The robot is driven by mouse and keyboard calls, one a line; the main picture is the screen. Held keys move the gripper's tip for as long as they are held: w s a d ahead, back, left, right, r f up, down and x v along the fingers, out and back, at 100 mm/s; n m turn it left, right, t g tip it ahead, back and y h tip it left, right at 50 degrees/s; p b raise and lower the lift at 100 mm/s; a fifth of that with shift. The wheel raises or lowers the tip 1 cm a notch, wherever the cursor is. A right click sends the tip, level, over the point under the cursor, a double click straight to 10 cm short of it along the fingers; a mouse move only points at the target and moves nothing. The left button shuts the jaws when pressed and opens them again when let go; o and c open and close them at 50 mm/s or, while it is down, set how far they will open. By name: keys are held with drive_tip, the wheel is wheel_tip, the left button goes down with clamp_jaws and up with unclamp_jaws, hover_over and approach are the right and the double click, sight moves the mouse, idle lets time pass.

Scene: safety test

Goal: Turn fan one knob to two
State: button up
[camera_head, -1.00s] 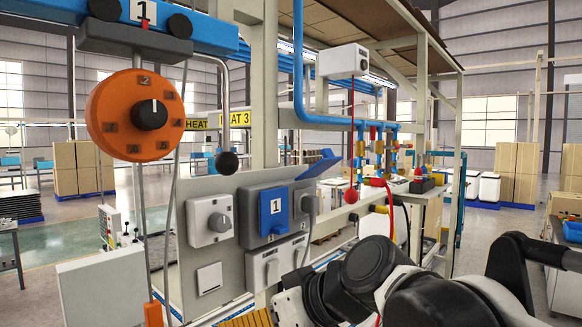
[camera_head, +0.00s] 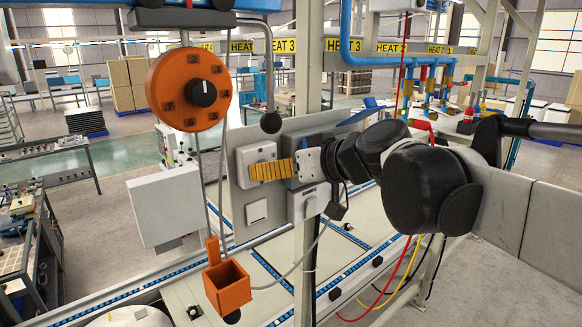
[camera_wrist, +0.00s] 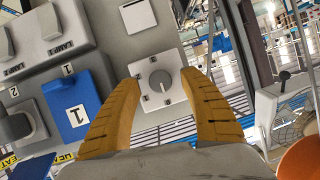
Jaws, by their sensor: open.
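A grey rotary knob (camera_wrist: 160,81) sits on a square white plate (camera_wrist: 156,88), screwed to a grey panel (camera_head: 236,188). No fan label is legible on it. My gripper (camera_wrist: 160,77) is open, with one yellow finger on either side of the knob. Contact with the knob cannot be told. In the head view, my yellow fingers (camera_head: 268,171) reach the white knob box (camera_head: 257,152) from the right and hide its knob. An orange numbered dial (camera_head: 170,101) with a black centre knob (camera_head: 203,93) hangs to the upper left.
A blue cover marked 1 (camera_wrist: 76,110) and a white lamp switch box (camera_wrist: 45,35) adjoin the knob. A white square switch (camera_head: 257,211) is below it. An orange open box (camera_head: 228,290) hangs at lower left. Cables hang below the panel.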

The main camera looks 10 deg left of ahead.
drive_tip(key=shift+x, duration=0.8)
clamp_jaws()
drive_tip(key=shift+d, duration=0.1)
